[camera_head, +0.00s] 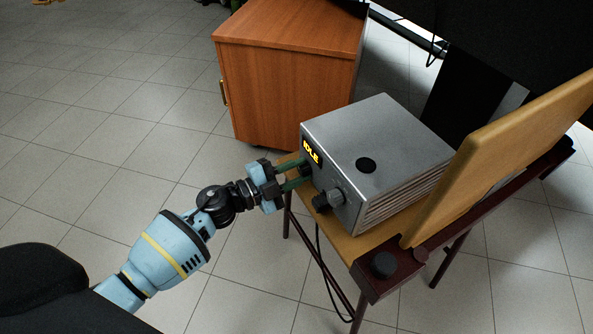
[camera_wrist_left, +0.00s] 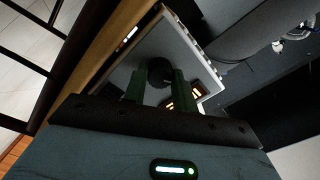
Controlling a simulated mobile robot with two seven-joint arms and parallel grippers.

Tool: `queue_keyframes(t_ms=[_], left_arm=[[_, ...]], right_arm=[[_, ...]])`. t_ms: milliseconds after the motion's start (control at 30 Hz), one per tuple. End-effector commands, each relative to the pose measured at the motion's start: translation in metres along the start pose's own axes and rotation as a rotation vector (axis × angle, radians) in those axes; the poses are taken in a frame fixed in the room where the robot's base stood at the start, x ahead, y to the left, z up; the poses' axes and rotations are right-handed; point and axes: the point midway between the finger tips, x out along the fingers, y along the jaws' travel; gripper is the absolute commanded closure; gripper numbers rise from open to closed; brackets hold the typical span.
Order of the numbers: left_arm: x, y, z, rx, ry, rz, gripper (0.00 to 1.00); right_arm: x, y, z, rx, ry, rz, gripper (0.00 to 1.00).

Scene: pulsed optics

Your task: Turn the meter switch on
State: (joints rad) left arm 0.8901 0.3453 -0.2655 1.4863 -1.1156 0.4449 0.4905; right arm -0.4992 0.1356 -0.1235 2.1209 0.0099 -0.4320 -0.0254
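The meter is a grey metal box (camera_head: 375,140) with a lit yellow display (camera_head: 311,153) that reads "IDLE". It also shows in the left wrist view (camera_wrist_left: 180,50). A dark round knob (camera_wrist_left: 160,72) sits on its front face. My left gripper (camera_head: 303,175) is at this face, below the display. Its two green fingers stand apart, one on each side of the knob; I cannot tell whether they touch it. In the left wrist view the right finger partly hides the display. My right gripper is out of view.
Another knob (camera_head: 328,198) sticks out of the front face near my left gripper. The box stands on a wooden chair seat (camera_head: 371,240) with a tan backrest (camera_head: 500,155) behind it. A wooden cabinet (camera_head: 285,75) stands at the back. The tiled floor at left is clear.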

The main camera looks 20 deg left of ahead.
Motion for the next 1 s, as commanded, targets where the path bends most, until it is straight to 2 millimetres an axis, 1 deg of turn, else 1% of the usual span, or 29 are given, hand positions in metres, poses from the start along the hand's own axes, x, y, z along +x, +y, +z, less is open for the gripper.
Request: queue_keyframes(t_ms=[33,67,100,267,467,667,1000], left_arm=[[0.0,0.0,0.0,0.0,0.0,0.0,0.91],[0.0,0.0,0.0,0.0,0.0,0.0,0.95],[0.0,0.0,0.0,0.0,0.0,0.0,0.96],[0.0,0.0,0.0,0.011,0.0,0.0,0.96],[0.0,0.0,0.0,0.078,0.0,0.0,0.96],[0.0,0.0,0.0,0.218,0.0,0.001,0.96],[-0.001,0.001,0.001,0.537,0.001,0.001,0.96]], right_arm=[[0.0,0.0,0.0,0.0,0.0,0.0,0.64],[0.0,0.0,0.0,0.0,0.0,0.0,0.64],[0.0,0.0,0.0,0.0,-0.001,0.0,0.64],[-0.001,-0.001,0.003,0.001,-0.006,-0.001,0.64],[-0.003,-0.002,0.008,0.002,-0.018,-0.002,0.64],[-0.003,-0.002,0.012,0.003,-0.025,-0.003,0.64],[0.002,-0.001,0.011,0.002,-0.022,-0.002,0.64]])
